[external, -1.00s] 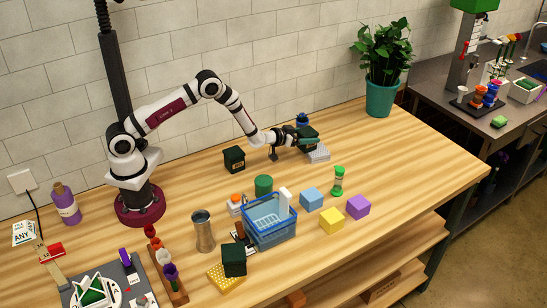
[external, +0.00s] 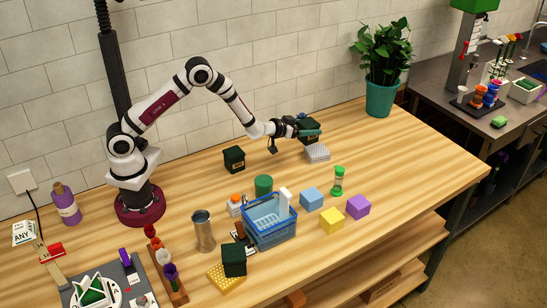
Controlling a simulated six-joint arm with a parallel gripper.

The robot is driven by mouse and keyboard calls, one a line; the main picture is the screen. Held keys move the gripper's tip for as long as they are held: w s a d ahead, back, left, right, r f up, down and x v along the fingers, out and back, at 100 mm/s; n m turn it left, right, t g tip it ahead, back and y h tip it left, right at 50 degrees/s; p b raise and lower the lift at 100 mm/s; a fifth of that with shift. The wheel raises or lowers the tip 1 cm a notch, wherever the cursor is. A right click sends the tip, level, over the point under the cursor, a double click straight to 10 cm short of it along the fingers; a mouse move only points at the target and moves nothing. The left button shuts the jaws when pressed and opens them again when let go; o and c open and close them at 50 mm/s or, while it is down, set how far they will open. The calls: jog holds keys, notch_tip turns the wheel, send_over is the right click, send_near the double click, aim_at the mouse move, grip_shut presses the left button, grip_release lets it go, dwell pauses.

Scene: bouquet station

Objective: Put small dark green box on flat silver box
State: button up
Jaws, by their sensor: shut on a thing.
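My gripper (external: 312,133), with teal fingers, is shut on a small dark green box (external: 309,125) towards the back of the wooden table. The fingers hide part of the box. The flat silver box (external: 317,153) lies on the table just below and in front of the gripper. The held box appears above and behind the silver box, apart from it in the picture. Another dark green box (external: 234,158) stands on the table left of the gripper. A third dark green box (external: 234,260) is at the front, by a yellow perforated block.
A blue basket (external: 268,228) stands mid-front with a white item in it. Blue (external: 311,198), yellow (external: 331,220) and purple (external: 358,206) cubes and a green hourglass-like item (external: 338,181) are to its right. A potted plant (external: 381,95) stands behind. The table's right part is clear.

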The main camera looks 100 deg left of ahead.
jog(key=w+d+r, duration=0.5)
jog(key=d, duration=0.3)
jog(key=a+f, duration=0.3)
jog(key=a, duration=0.1)
jog(key=s+a+f, duration=0.1)
jog(key=a+f, duration=0.2)
jog(key=f, duration=0.1)
jog(key=a+f, duration=0.4)
jog(key=shift+s+a, duration=0.25)
jog(key=shift+a, duration=0.05)
jog(key=shift+f, duration=0.2)
